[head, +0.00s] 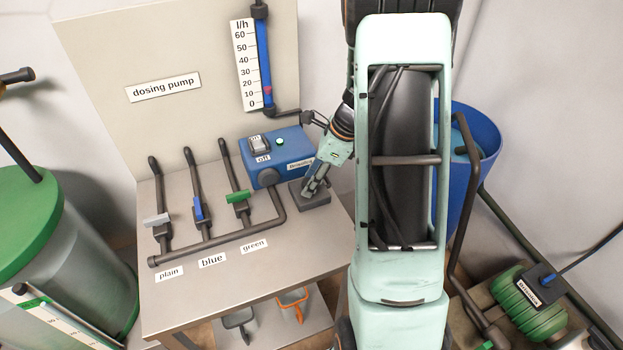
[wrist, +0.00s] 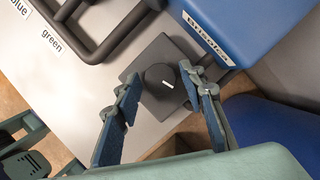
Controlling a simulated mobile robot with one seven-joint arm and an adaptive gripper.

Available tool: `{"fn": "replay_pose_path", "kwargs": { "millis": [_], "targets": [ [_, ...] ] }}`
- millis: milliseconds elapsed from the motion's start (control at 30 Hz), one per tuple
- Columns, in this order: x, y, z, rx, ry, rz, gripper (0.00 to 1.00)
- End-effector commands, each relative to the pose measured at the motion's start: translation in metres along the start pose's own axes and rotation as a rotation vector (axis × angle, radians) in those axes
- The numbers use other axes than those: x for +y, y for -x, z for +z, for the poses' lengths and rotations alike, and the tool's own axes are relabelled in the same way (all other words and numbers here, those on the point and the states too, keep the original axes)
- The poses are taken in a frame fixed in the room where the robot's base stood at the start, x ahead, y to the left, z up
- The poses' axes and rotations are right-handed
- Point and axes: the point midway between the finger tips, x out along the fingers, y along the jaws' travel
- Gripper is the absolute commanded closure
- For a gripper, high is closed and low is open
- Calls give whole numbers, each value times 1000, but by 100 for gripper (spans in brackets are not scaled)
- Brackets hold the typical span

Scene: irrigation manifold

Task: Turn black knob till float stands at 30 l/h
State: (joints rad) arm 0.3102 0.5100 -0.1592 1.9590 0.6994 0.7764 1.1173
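The black knob (wrist: 158,92) is round with a short white mark and sits on a dark square base (wrist: 143,64). My gripper (wrist: 160,78) is open, with one finger on each side of the knob; the right finger looks very close to it, but I cannot tell if they touch. In the head view my gripper (head: 316,184) is at the base (head: 311,200) and hides the knob. The flow meter's scale (head: 244,66) runs from 0 to 60 l/h. The red float (head: 267,90) stands at about 10 in the blue tube (head: 263,55).
The blue pump box (head: 278,155) with a rocker switch (head: 258,143) stands just behind the knob. Dark pipes and several valve levers, including the green one (head: 238,196), are at the left. A blue barrel (head: 475,125) stands right of the table.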

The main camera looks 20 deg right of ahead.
Motion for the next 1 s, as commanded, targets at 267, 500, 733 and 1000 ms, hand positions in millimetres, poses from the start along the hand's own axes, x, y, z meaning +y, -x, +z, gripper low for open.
{"fn": "replay_pose_path", "kwargs": {
  "millis": [267, 500, 733, 1000],
  "targets": [
    [0, 0, 0, 0, 0, 0, 96],
    [0, 0, 0, 0, 19, 8, 96],
    [-1, 0, 0, -1, 115, 49, 96],
    [-3, 0, 1, -2, 328, 136, 96]
  ]
}}
